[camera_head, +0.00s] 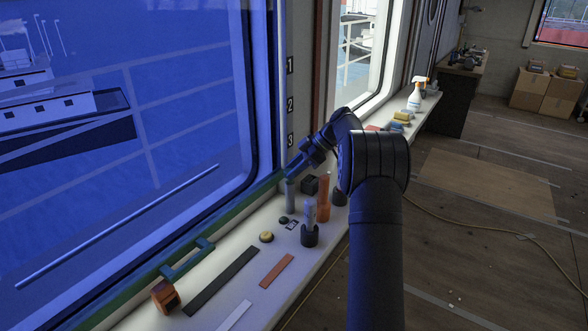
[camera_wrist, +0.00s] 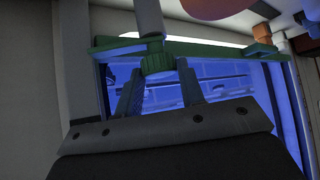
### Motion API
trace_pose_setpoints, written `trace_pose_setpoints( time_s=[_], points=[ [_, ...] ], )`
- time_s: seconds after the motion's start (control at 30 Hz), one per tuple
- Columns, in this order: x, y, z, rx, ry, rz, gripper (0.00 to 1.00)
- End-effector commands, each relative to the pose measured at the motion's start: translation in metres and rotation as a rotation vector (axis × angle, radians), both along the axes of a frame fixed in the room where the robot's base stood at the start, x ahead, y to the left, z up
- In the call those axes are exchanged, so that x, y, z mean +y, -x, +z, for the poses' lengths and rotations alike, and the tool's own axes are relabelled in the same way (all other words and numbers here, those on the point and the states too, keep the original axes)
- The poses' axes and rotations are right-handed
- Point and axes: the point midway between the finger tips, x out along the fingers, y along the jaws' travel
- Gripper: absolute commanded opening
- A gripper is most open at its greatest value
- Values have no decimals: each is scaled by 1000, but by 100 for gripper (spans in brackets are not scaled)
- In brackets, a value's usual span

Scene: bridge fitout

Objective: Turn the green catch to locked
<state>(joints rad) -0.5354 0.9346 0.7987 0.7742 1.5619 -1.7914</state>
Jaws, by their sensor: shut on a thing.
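The green catch (camera_wrist: 157,65) is a ribbed green knob on the green window frame bar (camera_wrist: 205,48), seen in the wrist view. My gripper (camera_wrist: 160,76) has its two fingers on either side of the knob and is shut on it. In the head view my gripper (camera_head: 294,169) reaches to the window's lower right corner, and the catch there is hidden behind it. I cannot tell any locked mark or the catch's exact angle.
A spray bottle (camera_head: 415,98) stands beyond.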

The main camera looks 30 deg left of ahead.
Motion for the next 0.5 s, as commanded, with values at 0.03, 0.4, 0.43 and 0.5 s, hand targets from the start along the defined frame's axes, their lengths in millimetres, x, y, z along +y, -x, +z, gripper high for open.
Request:
trace_pose_setpoints(
  time_s=[0.03,0.4,0.43,0.5],
  points=[
    [1,-2,-1,0,0,44,0],
    [3,-4,0,-1,0,313,0],
    [3,-4,0,-1,0,329,0],
    [3,-4,0,-1,0,359,0]
  ],
)
